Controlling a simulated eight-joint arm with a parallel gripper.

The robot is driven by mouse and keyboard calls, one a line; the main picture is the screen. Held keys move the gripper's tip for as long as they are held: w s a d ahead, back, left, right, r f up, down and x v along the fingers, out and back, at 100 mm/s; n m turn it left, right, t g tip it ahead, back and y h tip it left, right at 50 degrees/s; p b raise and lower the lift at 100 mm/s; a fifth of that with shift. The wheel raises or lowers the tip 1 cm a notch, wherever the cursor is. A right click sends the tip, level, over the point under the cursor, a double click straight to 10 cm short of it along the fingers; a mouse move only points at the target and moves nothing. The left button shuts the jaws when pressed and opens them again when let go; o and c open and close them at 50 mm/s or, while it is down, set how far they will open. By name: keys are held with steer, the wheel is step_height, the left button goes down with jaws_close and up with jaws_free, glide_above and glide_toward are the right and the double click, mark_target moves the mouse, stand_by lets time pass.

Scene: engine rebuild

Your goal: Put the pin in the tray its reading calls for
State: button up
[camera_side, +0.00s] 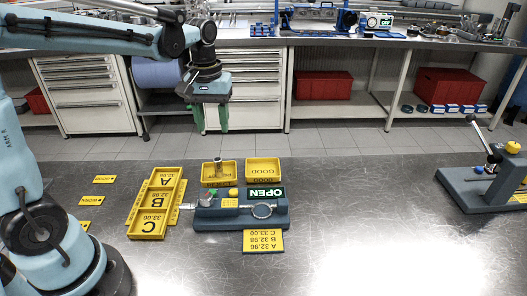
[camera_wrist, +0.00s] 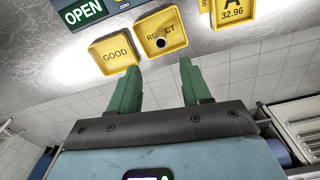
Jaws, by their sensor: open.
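A small metal pin (camera_side: 218,167) stands in the yellow REJECT tray (camera_side: 210,180); in the wrist view the pin (camera_wrist: 160,43) shows as a dark round end inside that tray. The yellow GOOD tray (camera_side: 263,169) beside it looks empty. A yellow three-part tray (camera_side: 154,203) marked A, B and C stands to the left, with no pin visible in it. A blue-grey gauge (camera_side: 240,209) carries a green OPEN sign (camera_side: 265,193) and a ring; I cannot read a measurement on it. My gripper (camera_side: 208,118) is open and empty, raised behind the trays, its green fingers apart.
A yellow card (camera_side: 263,241) lists A 32.96, B 32.98, C 33.00. Several small yellow labels (camera_side: 104,179) lie at the left. A blue-grey lever device (camera_side: 488,185) stands at the far right. The bench between it and the gauge is clear.

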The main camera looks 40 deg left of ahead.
steer(key=s+d+m+t, duration=0.6)
steer(key=s+m+t, duration=0.1)
steer(key=s, duration=0.1)
steer(key=shift+s+d+f, duration=0.2)
steer(key=shift+d+f, duration=0.15)
stand_by(1.1)
